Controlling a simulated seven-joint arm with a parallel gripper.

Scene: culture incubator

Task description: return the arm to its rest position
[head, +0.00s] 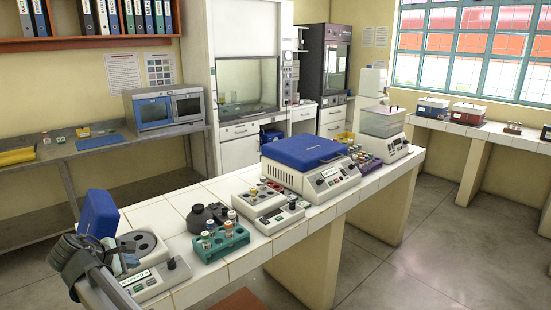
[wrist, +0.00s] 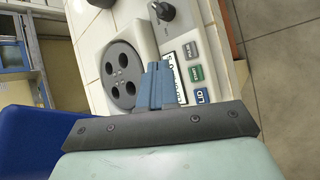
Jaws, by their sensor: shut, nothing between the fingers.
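My gripper (wrist: 158,68) is shut and empty, its blue fingers pressed together in the wrist view. In the head view my gripper (head: 122,262) is at the lower left, partly hidden by my arm. It is over or beside a small white bench device (head: 152,277), whose dark round plate with several holes (wrist: 122,75) shows in the wrist view. I cannot tell the gap between fingers and device. The device's blue lid (head: 97,213) stands open behind my gripper; it also shows in the wrist view (wrist: 35,135).
The white tiled bench (head: 180,197) holds a teal rack (head: 218,244) with vials, a dark rounded vessel (head: 203,217), a small block device (head: 260,200) and a blue-lidded machine (head: 303,150). Open floor (head: 430,250) lies to the right.

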